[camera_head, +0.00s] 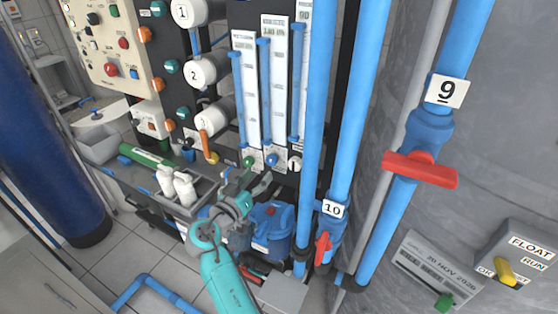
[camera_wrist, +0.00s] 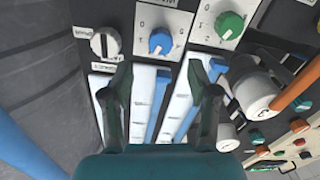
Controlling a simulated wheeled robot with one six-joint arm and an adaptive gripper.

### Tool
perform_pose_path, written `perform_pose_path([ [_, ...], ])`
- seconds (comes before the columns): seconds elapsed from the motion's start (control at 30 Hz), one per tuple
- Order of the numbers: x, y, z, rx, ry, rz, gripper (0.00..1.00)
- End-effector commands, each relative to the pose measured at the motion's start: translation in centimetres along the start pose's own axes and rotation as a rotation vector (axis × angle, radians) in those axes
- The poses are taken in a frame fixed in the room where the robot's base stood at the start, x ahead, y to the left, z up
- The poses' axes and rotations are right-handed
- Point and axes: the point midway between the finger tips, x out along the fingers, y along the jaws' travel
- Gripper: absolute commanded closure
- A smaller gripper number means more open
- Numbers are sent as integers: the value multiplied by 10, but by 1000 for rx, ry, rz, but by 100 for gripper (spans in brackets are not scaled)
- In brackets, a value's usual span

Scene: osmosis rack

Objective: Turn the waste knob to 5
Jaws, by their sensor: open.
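Three small knobs sit in a row below the flow tubes: a green knob (camera_head: 249,162), a blue knob (camera_head: 272,160) and a black-and-white knob (camera_head: 294,164). In the wrist view, the black-and-white knob (camera_wrist: 104,43) is at left, the blue knob (camera_wrist: 160,42) in the middle and the green knob (camera_wrist: 229,25) at right. Their labels are too small for me to tell which one is waste, and I cannot read the settings. My gripper (camera_head: 248,184) is open and empty, just below the knob row. In the wrist view, its fingers (camera_wrist: 159,78) are apart and touch no knob.
Blue pipes (camera_head: 315,120) stand right of the knobs, with red valve handles (camera_head: 420,169) on the right-hand pipes. White numbered round caps (camera_head: 201,72) are at left. A grey tray (camera_head: 205,187) with white bottles is left of my gripper. A blue pump (camera_head: 270,228) is below.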

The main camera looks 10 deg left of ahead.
Motion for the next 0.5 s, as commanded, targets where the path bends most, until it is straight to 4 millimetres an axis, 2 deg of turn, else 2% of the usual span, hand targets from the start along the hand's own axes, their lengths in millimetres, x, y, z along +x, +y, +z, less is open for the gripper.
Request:
perform_pose_path([
  [0.1,23,1,0,0,-1,3,40],
  [0.3,57,1,-1,1,0,2,40],
  [0.5,78,0,0,2,0,1,40],
])
